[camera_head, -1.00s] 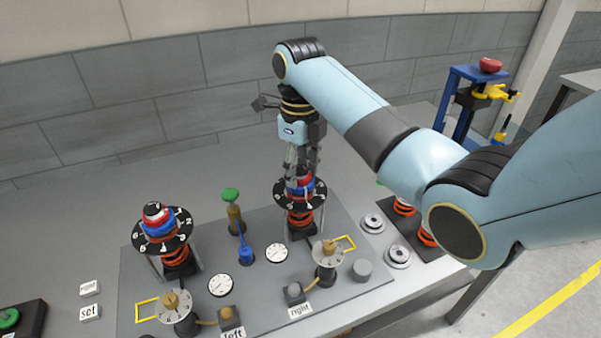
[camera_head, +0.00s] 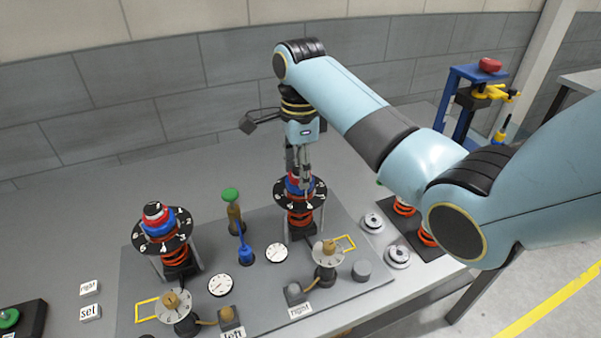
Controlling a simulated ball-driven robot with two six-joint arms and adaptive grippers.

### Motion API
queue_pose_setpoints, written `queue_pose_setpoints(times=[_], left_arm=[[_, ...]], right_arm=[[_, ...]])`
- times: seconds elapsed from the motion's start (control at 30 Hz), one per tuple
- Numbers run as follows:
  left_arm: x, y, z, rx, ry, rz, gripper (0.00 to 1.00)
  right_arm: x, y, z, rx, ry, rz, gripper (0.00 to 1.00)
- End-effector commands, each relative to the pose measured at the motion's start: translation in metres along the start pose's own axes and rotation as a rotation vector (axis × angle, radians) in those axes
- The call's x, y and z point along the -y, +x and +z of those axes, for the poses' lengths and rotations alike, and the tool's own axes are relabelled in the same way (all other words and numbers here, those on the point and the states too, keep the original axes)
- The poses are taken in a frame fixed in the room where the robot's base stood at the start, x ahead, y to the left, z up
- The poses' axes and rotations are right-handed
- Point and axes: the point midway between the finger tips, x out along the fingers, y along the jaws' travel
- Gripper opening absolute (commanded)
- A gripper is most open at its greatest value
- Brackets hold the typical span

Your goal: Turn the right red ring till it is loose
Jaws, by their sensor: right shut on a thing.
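The right red ring (camera_head: 293,186) sits at the top of the right spring stack, above a blue ring and a black numbered disc (camera_head: 299,199). My right gripper (camera_head: 300,183) points down over this stack, its fingers shut on the red ring and hiding part of it. An orange spring (camera_head: 301,216) shows below the disc. The left stack has a matching red ring (camera_head: 155,214) on a blue ring and a black numbered disc (camera_head: 166,243). My left gripper does not show.
A green-topped post (camera_head: 231,197), a blue lever (camera_head: 244,250) and two white gauges (camera_head: 221,285) stand between the stacks. Round dials with tan knobs (camera_head: 329,246) stand in front. Loose metal discs (camera_head: 397,256) lie at the right. A blue frame (camera_head: 461,105) stands behind them.

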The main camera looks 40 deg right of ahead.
Motion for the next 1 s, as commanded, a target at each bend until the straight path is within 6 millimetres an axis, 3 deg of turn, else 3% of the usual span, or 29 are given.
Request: queue_pose_setpoints(times=[0.5, 0.8, 0.83, 0.9, 1.0], left_arm=[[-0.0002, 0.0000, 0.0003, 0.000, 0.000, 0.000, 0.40], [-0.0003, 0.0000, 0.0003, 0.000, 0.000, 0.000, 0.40], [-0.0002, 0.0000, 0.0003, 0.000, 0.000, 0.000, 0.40], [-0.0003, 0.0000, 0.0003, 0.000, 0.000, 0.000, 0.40], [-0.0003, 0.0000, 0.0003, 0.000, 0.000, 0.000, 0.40]], right_arm=[[0.0008, -0.0006, -0.0002, -0.001, -0.604, -0.002, 0.07], [0.0009, -0.0007, -0.0001, -0.001, -0.654, -0.003, 0.07], [0.0009, -0.0007, -0.0001, -0.001, -0.654, -0.003, 0.46], [0.0008, -0.0007, -0.0001, -0.001, -0.654, -0.003, 0.53], [0.0006, -0.0005, -0.0001, -0.001, -0.653, -0.002, 0.53]])
